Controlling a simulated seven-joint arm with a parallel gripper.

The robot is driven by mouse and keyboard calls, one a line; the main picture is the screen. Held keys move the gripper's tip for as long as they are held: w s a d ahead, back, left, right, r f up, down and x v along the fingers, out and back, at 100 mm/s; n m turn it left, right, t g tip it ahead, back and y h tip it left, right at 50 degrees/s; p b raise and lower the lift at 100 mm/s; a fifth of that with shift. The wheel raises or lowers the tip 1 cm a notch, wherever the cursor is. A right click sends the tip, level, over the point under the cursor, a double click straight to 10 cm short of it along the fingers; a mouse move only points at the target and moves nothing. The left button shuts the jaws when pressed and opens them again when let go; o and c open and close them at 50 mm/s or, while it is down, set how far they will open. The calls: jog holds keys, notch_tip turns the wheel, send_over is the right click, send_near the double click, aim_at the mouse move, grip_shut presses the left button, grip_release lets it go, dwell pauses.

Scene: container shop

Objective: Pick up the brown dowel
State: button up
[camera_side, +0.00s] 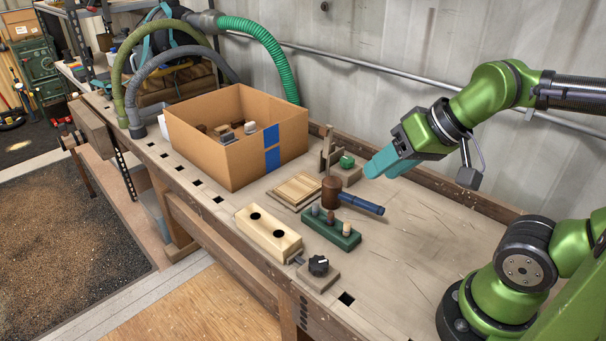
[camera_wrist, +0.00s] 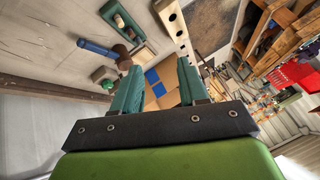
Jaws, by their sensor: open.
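A dark green block (camera_side: 318,233) holds several short upright dowels. The brown dowel (camera_side: 331,217) stands in the middle, between a grey one (camera_side: 315,210) and a pale one (camera_side: 346,229). The green block also shows at the top of the wrist view (camera_wrist: 122,14), where its dowels are too small to tell apart surely. My gripper (camera_side: 380,167), with teal fingers, is open and empty. It hangs above the bench, behind and to the right of the block, clear of the dowels. The fingers show apart in the wrist view (camera_wrist: 158,84).
A mallet with a brown head (camera_side: 331,193) and blue handle (camera_side: 360,204) lies just behind the green block. A pale block with two holes (camera_side: 268,238) and a black knob (camera_side: 318,265) sit in front. A cardboard box (camera_side: 215,160) stands left. The bench's right side is clear.

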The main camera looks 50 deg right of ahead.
jog(key=shift+o, duration=0.4)
jog(key=n+g+h, duration=0.2)
jog(key=n+g, duration=0.5)
send_over(331, 213)
jog(key=f, duration=1.5)
jog(key=shift+d+f, duration=0.35)
jog(key=shift+f, duration=0.05)
jog(key=shift+a+f, duration=0.2)
jog(key=shift+f, duration=1.1)
jog(key=shift+a+f, duration=0.15)
jog(key=shift+f, duration=1.15)
grip_shut()
